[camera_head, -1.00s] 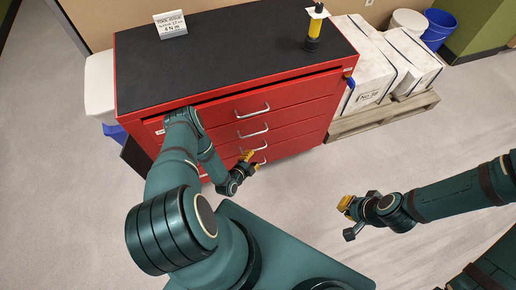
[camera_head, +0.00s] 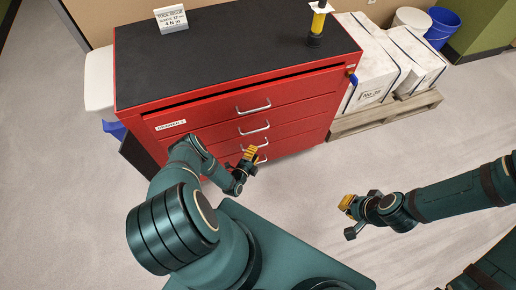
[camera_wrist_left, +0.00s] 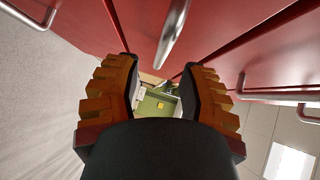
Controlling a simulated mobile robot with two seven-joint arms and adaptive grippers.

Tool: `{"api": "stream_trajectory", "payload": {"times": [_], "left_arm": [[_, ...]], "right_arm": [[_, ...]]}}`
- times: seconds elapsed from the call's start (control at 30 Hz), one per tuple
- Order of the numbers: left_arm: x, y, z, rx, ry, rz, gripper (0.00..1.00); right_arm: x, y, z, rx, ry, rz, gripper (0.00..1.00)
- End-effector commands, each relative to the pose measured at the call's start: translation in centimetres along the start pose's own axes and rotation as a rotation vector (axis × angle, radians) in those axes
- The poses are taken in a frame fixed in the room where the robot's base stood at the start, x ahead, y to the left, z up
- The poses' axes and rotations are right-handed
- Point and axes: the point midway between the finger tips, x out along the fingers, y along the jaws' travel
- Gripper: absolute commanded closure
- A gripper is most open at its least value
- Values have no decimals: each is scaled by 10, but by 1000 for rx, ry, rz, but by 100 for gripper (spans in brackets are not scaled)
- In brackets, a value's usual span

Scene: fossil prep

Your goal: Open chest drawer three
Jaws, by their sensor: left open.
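The red chest (camera_head: 215,115) has a column of drawers with silver bar handles. The top drawer's handle (camera_head: 253,108) and the second drawer's handle (camera_head: 254,130) show clearly. The third drawer's handle is partly behind my left gripper (camera_head: 250,153). No drawer looks pulled out. In the left wrist view my left gripper (camera_wrist_left: 158,95) is open and empty, its orange-brown fingers apart. A silver handle (camera_wrist_left: 173,35), apparently the third drawer's, lies ahead between the fingers, not gripped. My right gripper (camera_head: 348,215) hangs over the floor, away from the chest; its jaw opening is unclear.
The black chest top (camera_head: 230,50) bears a white sign (camera_head: 171,19) and a yellow-and-black tool (camera_head: 317,24). White boxes (camera_head: 372,75) on a pallet (camera_head: 385,117) stand right of the chest. A blue bucket (camera_head: 440,27) is behind. Floor in front is clear.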

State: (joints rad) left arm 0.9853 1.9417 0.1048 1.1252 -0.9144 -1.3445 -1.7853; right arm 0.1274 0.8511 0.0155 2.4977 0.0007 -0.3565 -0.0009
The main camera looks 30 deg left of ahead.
Motion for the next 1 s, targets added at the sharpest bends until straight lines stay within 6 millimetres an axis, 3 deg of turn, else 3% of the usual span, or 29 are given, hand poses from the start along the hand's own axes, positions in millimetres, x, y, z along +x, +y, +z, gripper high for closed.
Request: {"api": "stream_trajectory", "payload": {"times": [0.1,0.3,0.67,0.8,1.0], "left_arm": [[20,2,0,0,0,-1,59],[38,1,0,0,0,1,59],[42,0,0,0,0,2,59],[42,0,0,0,0,2,100],[42,0,0,-1,0,1,100]], "right_arm": [[8,3,-1,0,3,0,100],[13,5,-1,-1,7,0,100],[13,5,-2,-1,7,0,100],[13,5,-2,-1,7,0,100],[13,5,-1,-1,7,0,100]]}}
